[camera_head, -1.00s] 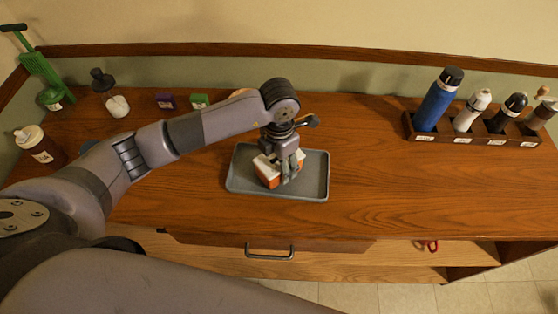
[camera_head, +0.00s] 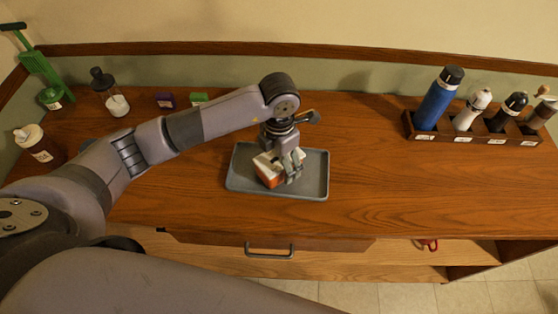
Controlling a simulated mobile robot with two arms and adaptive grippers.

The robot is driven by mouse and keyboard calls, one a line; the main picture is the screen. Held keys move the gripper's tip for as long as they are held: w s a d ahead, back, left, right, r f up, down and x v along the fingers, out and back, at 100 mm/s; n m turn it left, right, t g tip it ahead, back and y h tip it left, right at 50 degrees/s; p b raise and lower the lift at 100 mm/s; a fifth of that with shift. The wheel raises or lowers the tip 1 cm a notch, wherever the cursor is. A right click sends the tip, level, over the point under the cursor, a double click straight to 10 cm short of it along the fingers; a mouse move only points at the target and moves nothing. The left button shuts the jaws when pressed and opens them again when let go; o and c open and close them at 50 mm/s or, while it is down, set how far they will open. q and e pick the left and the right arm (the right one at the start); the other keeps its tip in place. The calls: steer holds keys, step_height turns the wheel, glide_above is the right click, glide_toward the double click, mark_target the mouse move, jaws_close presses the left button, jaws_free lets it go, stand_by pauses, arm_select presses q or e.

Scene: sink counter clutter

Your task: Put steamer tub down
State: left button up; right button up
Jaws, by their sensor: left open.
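An orange and white box-shaped tub (camera_head: 267,172), which I take for the steamer tub, sits on the left part of a grey tray (camera_head: 312,187). My left gripper (camera_head: 291,171) is over the tub's right side, pointing down, with its fingers spread open. The fingers and wrist hide part of the tub's top and right side. I cannot tell whether a finger still touches it. My right gripper is not in view.
A wooden rack (camera_head: 465,137) with a blue bottle (camera_head: 436,104) and several other containers stands at the back right. The counter right of the tray is clear.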

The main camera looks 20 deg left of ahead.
arm_select(q)
step_height(320, 180, up, 10)
steer(key=shift+f+b, duration=0.1)
steer(key=shift+b, duration=1.1)
steer(key=shift+r, duration=0.7)
